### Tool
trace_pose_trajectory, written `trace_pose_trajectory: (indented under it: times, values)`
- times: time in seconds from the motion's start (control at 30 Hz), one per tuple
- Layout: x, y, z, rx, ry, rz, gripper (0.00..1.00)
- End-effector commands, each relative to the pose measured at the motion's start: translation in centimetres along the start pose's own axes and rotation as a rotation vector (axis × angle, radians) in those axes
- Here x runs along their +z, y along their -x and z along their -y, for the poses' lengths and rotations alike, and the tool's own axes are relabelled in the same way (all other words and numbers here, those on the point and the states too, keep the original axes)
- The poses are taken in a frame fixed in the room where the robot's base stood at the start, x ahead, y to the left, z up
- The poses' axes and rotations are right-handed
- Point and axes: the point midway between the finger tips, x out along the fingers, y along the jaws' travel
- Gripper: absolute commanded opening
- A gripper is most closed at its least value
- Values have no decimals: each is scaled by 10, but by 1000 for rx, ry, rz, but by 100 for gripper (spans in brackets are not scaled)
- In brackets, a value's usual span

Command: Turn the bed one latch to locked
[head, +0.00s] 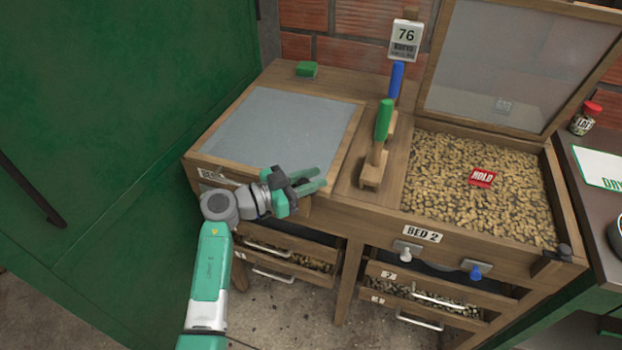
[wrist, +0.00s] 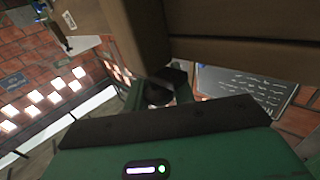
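Bed 1 (head: 280,130) is at left in the head view, its grey mesh lid lying closed. Its label is partly hidden behind my arm. My gripper (head: 312,180) is at the bed's front right corner, with its two green fingers apart. In the wrist view, my gripper (wrist: 160,96) has a dark latch knob (wrist: 163,86) between its fingertips, close under a wooden edge. I cannot tell whether the fingers touch the knob. The bed one latch is hidden by my gripper in the head view, so its position cannot be read.
Bed 2 (head: 425,237) stands at right with its lid (head: 520,60) raised, full of beans under a red HOLD card (head: 482,177). A black latch (head: 552,263) sits at its front right corner. Drawers (head: 285,265) hang open below.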

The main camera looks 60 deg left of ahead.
Motion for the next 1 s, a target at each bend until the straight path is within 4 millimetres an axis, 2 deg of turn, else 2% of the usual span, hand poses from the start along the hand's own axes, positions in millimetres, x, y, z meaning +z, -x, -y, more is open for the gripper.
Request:
trace_pose_trajectory:
  times: [0.03, 0.07, 0.1, 0.47, 1.0]
  values:
    - [0, 0, 0, 0, 0, 0, 10]
    - [0, 0, 0, 0, 0, 0, 4]
    - [0, 0, 0, 0, 0, 0, 2]
    - [0, 0, 0, -79, -1, 0, 2]
    - [-6, 2, 7, -551, 0, 1, 2]
